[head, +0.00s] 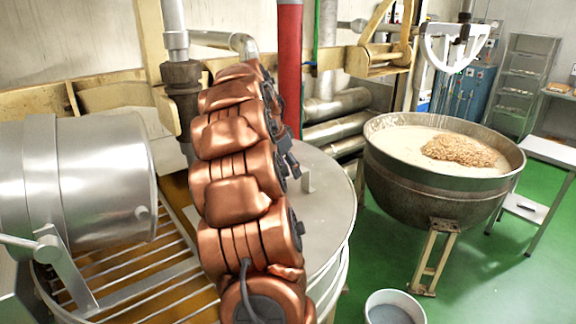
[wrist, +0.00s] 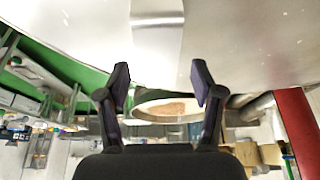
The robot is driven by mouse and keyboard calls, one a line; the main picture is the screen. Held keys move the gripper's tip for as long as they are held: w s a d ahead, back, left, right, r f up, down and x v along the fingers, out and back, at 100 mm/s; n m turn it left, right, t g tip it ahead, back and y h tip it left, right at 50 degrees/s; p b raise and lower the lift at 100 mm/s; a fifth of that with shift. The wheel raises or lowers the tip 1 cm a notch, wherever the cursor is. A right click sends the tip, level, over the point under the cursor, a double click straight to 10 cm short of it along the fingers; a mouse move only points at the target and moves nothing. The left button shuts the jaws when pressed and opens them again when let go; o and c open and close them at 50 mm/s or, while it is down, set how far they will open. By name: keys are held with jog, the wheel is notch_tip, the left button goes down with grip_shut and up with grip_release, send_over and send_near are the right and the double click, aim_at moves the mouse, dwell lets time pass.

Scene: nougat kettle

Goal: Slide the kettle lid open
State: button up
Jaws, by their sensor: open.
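The kettle lid (head: 325,215) is a flat, pale grey metal plate behind and to the right of my copper-coloured arm. A small upright metal handle (head: 307,179) stands on it. The lid covers the right part of the kettle (head: 342,275), and a slatted grate shows on the left part. In the wrist view the lid (wrist: 240,35) fills the top, with the bent handle strip (wrist: 157,20) near the top middle. My gripper (wrist: 161,76) is open and empty, its fingers apart, with the handle beyond the fingertips. My arm hides part of the lid in the head view.
A shiny metal drum (head: 75,180) sits over the grate at the left. A large bowl of pale mix (head: 440,200) stands at the right, and a bucket (head: 393,308) is on the floor. A red pipe (head: 290,65) rises behind the lid. Green floor lies open at the right.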

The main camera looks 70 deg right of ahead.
grip_shut()
dwell(0.7)
